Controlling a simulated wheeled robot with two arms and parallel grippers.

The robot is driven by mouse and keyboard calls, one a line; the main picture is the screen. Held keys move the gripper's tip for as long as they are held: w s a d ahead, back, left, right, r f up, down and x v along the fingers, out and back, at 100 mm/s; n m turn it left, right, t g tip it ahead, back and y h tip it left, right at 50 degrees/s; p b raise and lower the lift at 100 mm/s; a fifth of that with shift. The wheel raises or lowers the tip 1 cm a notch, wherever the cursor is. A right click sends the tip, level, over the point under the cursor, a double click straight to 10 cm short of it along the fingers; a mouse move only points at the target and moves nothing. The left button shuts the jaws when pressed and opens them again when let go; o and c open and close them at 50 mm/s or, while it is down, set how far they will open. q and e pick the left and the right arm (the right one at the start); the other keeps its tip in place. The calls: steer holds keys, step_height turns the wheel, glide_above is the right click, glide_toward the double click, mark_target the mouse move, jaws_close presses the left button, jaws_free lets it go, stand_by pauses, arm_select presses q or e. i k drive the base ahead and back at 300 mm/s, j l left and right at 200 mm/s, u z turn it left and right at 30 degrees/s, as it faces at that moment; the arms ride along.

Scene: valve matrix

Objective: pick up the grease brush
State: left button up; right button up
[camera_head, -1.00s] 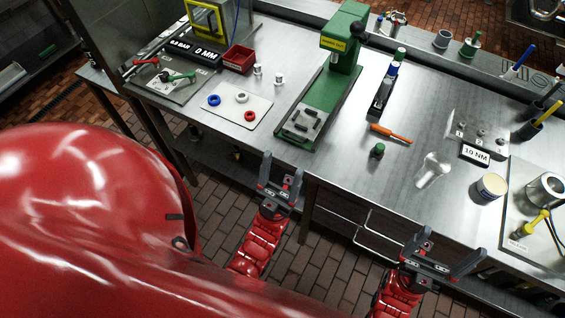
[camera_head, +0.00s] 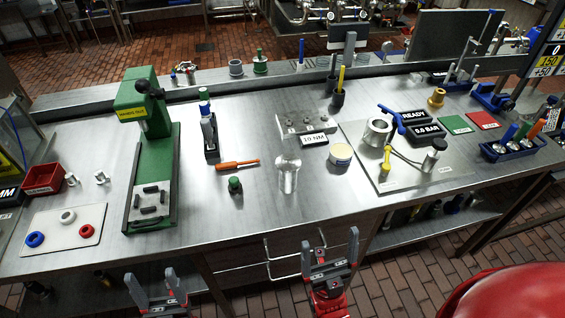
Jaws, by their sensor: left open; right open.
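No grease brush can be made out for certain. An orange-handled tool (camera_head: 238,164) lies on the steel bench, its type too small to tell. A yellow-handled item (camera_head: 340,80) stands upright in a dark holder at the back; its lower end is hidden. A cream-topped tin (camera_head: 340,157) stands at the bench's middle. My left gripper (camera_head: 152,280) is open and empty, low in front of the bench edge at the left. My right gripper (camera_head: 330,248) is open and empty in front of the bench, nearer than the tin.
A green press (camera_head: 150,160) stands at the left on the bench (camera_head: 260,225). A clear jar (camera_head: 288,176) and a small green-topped item (camera_head: 235,186) stand near the orange tool. A plate with a metal cylinder (camera_head: 377,132) lies to the right. The front strip of the bench is mostly clear.

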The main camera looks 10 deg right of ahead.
mark_target(343, 68)
steer(key=l, duration=0.8)
steer(key=i+l, duration=0.15)
steer(key=l, duration=1.4)
steer(key=i, duration=0.05)
